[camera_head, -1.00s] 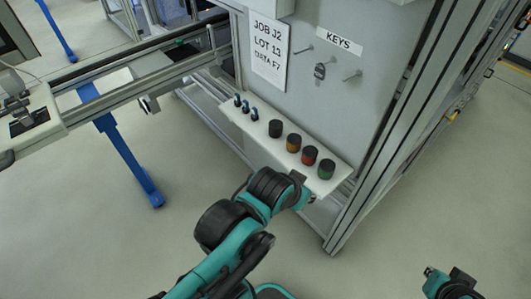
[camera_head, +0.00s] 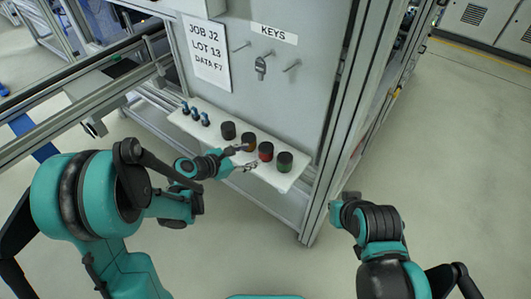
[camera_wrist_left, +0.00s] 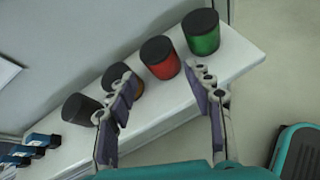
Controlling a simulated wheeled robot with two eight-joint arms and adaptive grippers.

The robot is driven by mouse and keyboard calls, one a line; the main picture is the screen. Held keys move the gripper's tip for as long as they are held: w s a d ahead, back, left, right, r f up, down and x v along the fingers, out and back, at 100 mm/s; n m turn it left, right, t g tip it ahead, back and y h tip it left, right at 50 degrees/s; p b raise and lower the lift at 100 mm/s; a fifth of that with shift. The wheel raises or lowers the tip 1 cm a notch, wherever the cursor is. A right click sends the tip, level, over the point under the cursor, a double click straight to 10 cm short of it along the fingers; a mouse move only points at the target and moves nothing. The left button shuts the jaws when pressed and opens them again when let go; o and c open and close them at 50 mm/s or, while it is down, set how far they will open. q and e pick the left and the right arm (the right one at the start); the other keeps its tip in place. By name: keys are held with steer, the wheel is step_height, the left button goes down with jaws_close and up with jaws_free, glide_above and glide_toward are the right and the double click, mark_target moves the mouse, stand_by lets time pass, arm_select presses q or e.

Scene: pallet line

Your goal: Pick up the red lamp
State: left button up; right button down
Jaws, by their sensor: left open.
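The red lamp (camera_head: 265,152) is a short cylinder with a black top. It stands upright on the white shelf (camera_head: 215,143), between the orange lamp (camera_head: 249,143) and the green lamp (camera_head: 284,162). My left gripper (camera_head: 243,158) is open and empty at the shelf's front edge, close to the orange and red lamps. In the left wrist view the red lamp (camera_wrist_left: 160,58) shows beyond and between the open fingers (camera_wrist_left: 168,110), and one finger partly covers the orange lamp (camera_wrist_left: 123,78). In the head view my right arm comes in at the right, but its fingers cannot be made out.
A black-topped dark lamp (camera_head: 228,131) and several small blue-and-black items (camera_head: 195,114) stand farther left on the shelf. The panel behind bears a job sheet (camera_head: 206,53) and keys on a hook (camera_head: 261,66). A metal frame post (camera_head: 335,130) rises right of the shelf.

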mark_target(267, 149)
arm_select(q)
steer(key=shift+w+d+f+n+h, duration=0.2)
steer(key=shift+w+f+n, duration=0.15)
steer(key=shift+n, duration=0.2)
steer(key=shift+w+d+f+n+h, duration=0.1)
steer(key=shift+w+f+n+h, duration=0.1)
steer(key=shift+f+n, duration=0.25)
steer(key=shift+w+d+f+n, duration=0.1)
steer(key=shift+w+d+n, duration=0.1)
steer(key=shift+n, duration=0.1)
steer(key=b+x, duration=0.1)
steer(key=x, duration=0.4)
steer(key=b+x, duration=0.1)
steer(key=x, duration=0.1)
steer(key=shift+w+d+r+b, duration=0.2)
steer(key=shift+d+r+b, duration=0.05)
steer(key=shift+r+b, duration=0.1)
steer(key=shift+s, duration=0.1)
steer(key=shift+c, duration=0.3)
steer(key=c, duration=0.8)
